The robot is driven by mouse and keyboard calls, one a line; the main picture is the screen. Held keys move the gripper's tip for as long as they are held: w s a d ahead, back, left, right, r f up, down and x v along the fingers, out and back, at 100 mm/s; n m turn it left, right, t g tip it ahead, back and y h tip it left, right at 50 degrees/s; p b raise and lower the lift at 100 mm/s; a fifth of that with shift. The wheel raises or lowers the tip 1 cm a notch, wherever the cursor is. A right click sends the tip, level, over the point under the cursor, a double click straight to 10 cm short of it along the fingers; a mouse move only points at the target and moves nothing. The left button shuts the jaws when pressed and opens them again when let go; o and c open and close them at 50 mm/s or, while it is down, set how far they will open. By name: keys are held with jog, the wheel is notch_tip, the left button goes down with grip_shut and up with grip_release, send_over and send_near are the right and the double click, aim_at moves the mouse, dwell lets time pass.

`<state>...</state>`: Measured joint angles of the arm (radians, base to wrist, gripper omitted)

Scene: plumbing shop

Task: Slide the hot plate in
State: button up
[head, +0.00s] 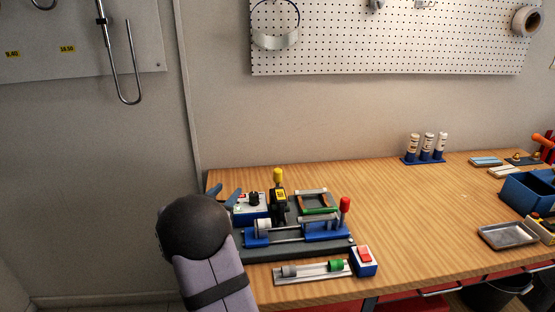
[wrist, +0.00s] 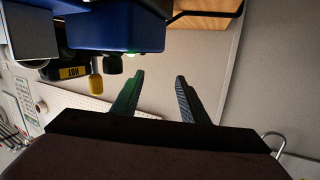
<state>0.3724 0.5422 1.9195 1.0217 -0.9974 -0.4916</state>
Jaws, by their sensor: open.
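The hot plate (head: 278,198) is a dark upright part with a yellow knob on top and a yellow label. It stands at the back of a blue-and-grey bench fixture (head: 290,236) with a red-knobbed lever. In the wrist view the hot plate (wrist: 72,73) shows its "HOT" label and yellow knob, left of my fingers. My gripper (wrist: 160,88) is open with nothing between its fingers. In the head view my gripper (head: 229,194) is left of the hot plate, beside a blue control box (head: 252,208); my own arm hides part of it.
In front are a rail with grey and green cylinders (head: 311,268) and a red switch box (head: 364,260). Several bottles (head: 427,147), a metal tray (head: 506,235) and a blue bin (head: 528,190) stand right. The table's middle is clear.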

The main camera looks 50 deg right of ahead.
aim_at(275, 175)
jog(key=s+d+r+m+g+h, duration=0.1)
jog(key=s+d+g, duration=0.1)
jog(key=s, duration=0.1)
jog(key=s+d+r+m+g+h+p, duration=0.1)
jog(key=s+d+g, duration=0.1)
jog(key=s, duration=0.1)
jog(key=s+d+r+m+g+p, duration=0.1)
jog(key=s+r+g, duration=0.1)
jog(key=s, duration=0.1)
jog(key=shift+s+d+m+h, duration=0.2)
jog(key=shift+d+m+h, duration=0.1)
jog(key=shift+d+h, duration=0.1)
jog(key=shift+d+p, duration=1.05)
jog(key=shift+d, duration=2.55)
grip_shut()
